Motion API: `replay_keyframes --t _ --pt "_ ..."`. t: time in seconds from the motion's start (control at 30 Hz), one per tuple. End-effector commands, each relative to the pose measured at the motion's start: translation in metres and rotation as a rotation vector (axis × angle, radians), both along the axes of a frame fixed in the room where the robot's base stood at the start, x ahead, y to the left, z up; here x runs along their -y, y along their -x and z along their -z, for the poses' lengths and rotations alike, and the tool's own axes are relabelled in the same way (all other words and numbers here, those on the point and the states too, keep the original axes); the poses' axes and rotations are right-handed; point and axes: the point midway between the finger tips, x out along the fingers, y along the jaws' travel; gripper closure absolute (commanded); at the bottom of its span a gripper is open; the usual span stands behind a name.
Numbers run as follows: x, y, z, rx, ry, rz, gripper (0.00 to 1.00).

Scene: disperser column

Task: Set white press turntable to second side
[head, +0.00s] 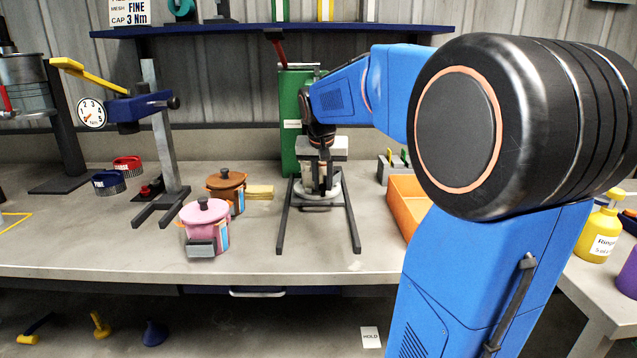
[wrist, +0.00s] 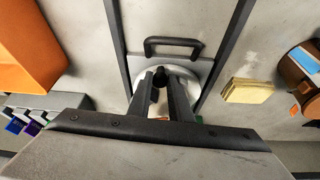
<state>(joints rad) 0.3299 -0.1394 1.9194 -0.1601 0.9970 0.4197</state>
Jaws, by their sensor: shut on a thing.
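The white press turntable (head: 318,197) sits low between the dark legs of the green press (head: 291,115). In the wrist view its pale disc (wrist: 203,72) shows partly, behind my fingers. My gripper (wrist: 160,82) reaches down over it, with both fingers closed on a small dark knob (wrist: 160,71) at the disc. The fingers hide most of the disc's middle. A black bar handle (wrist: 173,41) crosses near the disc's far rim in the wrist view. In the head view my gripper (head: 322,168) is small and partly hidden by the press parts.
A pink pot (head: 205,229) and a brown pot (head: 226,182) stand left of the press, near yellow pads (head: 260,191). An orange bin (head: 402,207) stands to its right. A dial stand (head: 158,130) is further left. The bench's front strip is clear.

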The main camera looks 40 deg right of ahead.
Motion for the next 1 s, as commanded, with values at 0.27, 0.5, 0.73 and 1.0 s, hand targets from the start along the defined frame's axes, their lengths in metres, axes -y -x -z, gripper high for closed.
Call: replay_keyframes --t 0.27,0.5,0.73,1.0 --pt "0.012 0.005 0.0 0.001 0.0 -0.134 1.0" --pt "0.022 0.006 -0.001 0.001 0.001 -0.253 1.0" --pt "0.031 0.007 0.0 0.001 0.001 -0.358 1.0" --pt "0.038 0.007 0.0 -0.001 0.0 -0.447 1.0"
